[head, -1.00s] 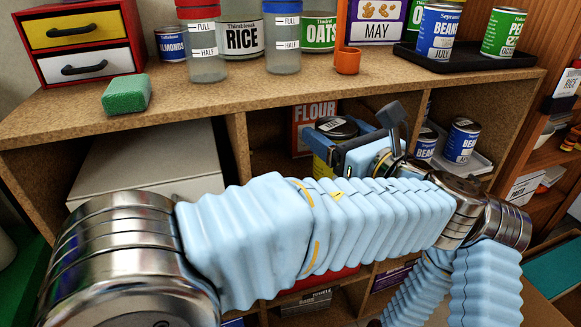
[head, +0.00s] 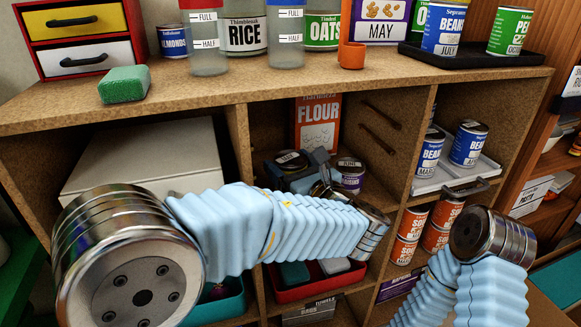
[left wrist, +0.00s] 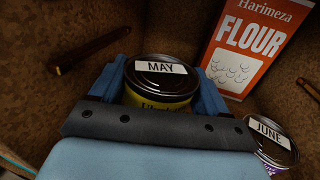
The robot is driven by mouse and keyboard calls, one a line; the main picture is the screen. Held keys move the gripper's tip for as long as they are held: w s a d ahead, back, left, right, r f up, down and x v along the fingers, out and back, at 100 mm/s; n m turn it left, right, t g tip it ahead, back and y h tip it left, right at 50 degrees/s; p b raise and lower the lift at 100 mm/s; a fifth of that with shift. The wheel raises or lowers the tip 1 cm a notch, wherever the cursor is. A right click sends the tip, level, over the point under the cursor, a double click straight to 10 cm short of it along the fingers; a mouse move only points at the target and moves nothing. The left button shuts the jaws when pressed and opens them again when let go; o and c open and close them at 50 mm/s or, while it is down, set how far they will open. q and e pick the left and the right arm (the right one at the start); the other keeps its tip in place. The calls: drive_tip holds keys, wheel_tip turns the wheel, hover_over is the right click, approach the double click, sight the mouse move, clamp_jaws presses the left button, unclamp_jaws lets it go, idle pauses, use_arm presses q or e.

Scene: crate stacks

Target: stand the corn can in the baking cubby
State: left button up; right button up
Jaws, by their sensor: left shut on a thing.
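My left gripper (left wrist: 160,88) is shut on a yellow can (left wrist: 158,106) with a dark lid marked MAY. Only the top of its label shows and the product word is cut off, so I cannot read whether it says corn. In the head view the can's lid (head: 291,160) shows inside the middle cubby (head: 268,112), which holds a flour box (head: 318,124). The can looks about upright between the fingers. Its base is hidden, so I cannot tell whether it touches the shelf. My right gripper is out of view.
A purple-labelled can (head: 352,178) marked JUNE stands right of the held can, near the flour box. Wooden pegs (head: 380,140) are on the cubby's right wall. Bean cans (head: 468,146) stand in the right cubby. Jars and tins crowd the shelf top (head: 300,86).

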use_arm(q)
drive_tip(key=o, duration=1.4)
drive_tip(key=shift+c, duration=0.2)
drive_tip(key=shift+r, duration=0.1)
drive_tip(key=v, duration=1.2)
drive_tip(key=shift+p, duration=0.45)
drive_tip(key=shift+d, duration=0.1)
